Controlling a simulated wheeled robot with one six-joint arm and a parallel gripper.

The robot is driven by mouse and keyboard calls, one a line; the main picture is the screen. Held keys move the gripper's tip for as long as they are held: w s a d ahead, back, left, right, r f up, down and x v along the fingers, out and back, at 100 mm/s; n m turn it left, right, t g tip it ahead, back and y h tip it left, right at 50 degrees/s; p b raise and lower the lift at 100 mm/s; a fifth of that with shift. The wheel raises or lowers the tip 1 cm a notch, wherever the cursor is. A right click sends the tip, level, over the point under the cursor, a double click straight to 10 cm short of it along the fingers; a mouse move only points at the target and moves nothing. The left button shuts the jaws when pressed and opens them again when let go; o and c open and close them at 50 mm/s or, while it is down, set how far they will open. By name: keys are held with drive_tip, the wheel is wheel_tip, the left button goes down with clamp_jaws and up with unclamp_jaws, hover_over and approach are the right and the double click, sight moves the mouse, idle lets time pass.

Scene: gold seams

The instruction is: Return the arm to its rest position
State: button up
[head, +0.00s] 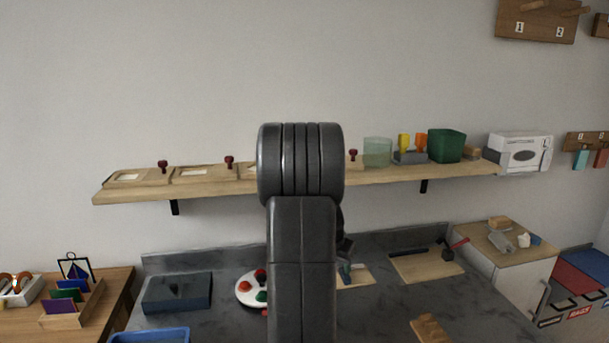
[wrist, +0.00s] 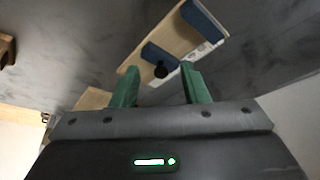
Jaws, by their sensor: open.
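My arm (head: 301,240) stands upright in the middle of the head view and hides part of the shelf and counter behind it. My gripper (wrist: 158,85) shows in the wrist view with its two green fingers spread apart. Nothing is between the fingers. Beyond them a wooden board (wrist: 180,37) with blue blocks and a black knob lies on the dark grey counter (wrist: 75,40). I cannot tell the exact gap between the fingers and the board. In the head view the gripper is mostly hidden behind the arm.
A wooden shelf (head: 225,189) on the wall bears lidded boxes, a green bin (head: 446,145) and a white box (head: 519,153). On the counter are a dark blue box (head: 177,293), a white round plate (head: 247,297) and a blue tray (head: 150,335).

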drive_tip(key=w+d, duration=0.1)
drive_tip(key=w, duration=0.1)
drive_tip(key=shift+w+d+f, duration=0.1)
drive_tip(key=shift+w+d, duration=0.25)
drive_tip(key=shift+d, duration=0.05)
drive_tip(key=x, duration=0.3)
drive_tip(key=shift+s, duration=0.1)
drive_tip(key=shift+p, duration=0.45)
